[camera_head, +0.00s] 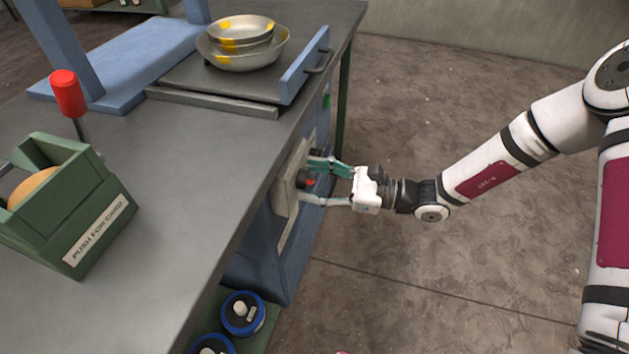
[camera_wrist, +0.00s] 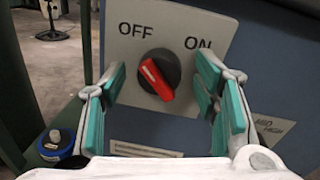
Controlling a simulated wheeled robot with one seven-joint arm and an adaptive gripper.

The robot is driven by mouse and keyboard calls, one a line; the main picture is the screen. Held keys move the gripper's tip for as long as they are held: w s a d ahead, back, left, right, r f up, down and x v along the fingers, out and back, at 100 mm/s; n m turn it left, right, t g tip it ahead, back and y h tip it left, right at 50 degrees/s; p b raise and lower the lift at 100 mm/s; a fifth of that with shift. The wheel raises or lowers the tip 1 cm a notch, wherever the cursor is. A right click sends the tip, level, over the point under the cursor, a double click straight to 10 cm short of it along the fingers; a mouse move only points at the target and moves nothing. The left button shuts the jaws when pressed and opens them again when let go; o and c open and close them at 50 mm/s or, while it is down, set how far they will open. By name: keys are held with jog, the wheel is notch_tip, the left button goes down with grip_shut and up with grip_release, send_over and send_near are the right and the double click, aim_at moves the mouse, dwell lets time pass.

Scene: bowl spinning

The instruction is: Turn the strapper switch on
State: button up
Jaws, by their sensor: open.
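The strapper switch (camera_wrist: 158,77) is a round black knob with a red bar handle, on a grey plate (camera_wrist: 125,42) marked OFF at upper left and ON at upper right. The red bar is tilted, its upper end leaning left toward OFF. In the head view the switch (camera_head: 308,183) is on the side of the bench, partly hidden by my gripper. My gripper (camera_head: 313,179) is open, with one teal-padded finger on each side of the switch. In the wrist view my gripper (camera_wrist: 160,84) shows gaps between both fingers and the knob.
The grey bench top (camera_head: 190,215) lies left of my gripper. It carries stacked metal bowls (camera_head: 245,58), a blue press frame (camera_head: 135,75) and a green box (camera_head: 75,205) with a red-topped lever (camera_head: 68,93). Blue-rimmed reels (camera_head: 242,312) sit below. The floor at right is clear.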

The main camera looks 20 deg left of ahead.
jog(key=shift+a, duration=0.1)
jog(key=c, duration=1.2)
jog(key=shift+o, duration=0.2)
jog(key=shift+m+p, duration=0.4)
jog(key=m+p, duration=0.3)
jog(key=shift+r+m, duration=0.1)
jog(key=shift+m, duration=0.3)
jog(key=m+p, duration=0.3)
jog(key=m, duration=0.1)
jog(key=shift+w+m+y, duration=0.1)
jog(key=shift+m+y, duration=0.2)
jog(key=m, duration=0.2)
jog(key=m+p, duration=0.1)
jog(key=m, duration=0.1)
jog(key=shift+f+m+t, duration=0.2)
jog(key=shift+m+t, duration=0.1)
jog(key=shift+m, duration=0.1)
jog(key=shift+f+m+t+p, duration=0.15)
jog(key=shift+m+t+p, duration=0.3)
jog(key=shift+m, duration=1.95)
